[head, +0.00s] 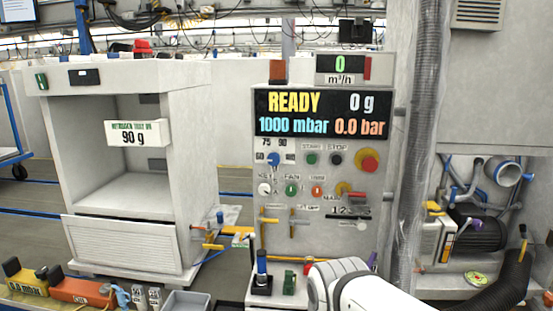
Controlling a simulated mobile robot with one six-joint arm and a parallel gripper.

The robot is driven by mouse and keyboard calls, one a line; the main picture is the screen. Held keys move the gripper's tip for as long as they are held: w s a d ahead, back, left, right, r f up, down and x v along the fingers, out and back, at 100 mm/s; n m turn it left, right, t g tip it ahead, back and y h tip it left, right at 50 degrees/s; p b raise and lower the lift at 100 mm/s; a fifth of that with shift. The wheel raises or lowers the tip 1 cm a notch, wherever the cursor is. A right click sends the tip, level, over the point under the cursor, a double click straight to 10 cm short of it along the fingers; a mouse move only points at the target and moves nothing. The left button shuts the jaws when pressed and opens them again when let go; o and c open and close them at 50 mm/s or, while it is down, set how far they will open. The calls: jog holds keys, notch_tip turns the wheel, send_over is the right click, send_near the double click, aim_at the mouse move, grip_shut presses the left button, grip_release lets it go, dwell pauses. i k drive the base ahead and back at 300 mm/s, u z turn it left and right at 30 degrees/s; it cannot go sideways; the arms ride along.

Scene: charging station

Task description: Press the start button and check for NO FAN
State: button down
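The control panel (385,215) stands upright in the middle of the head view. Its green start button (311,159) sits under a START label, left of the black stop button (336,159). The display (322,114) reads READY, 0 g, 1000 mbar and 0.0 bar; I see no NO FAN text on it. A green knob (291,190) sits under the FAN label. A white link of my arm shows at the bottom, below the panel and apart from the start button. My gripper's fingers are not visible.
A red mushroom button (368,160) on yellow is right of stop. A small meter (341,66) above reads 0 m³/h. An open cabinet (130,185) stands left, labelled 90 g. A grey hose (425,130) hangs right of the panel. Coloured items line the front edge.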

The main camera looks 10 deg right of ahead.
aim_at(311, 158)
jog(key=u, duration=0.15)
jog(key=i, duration=0.9)
jog(key=z, duration=0.2)
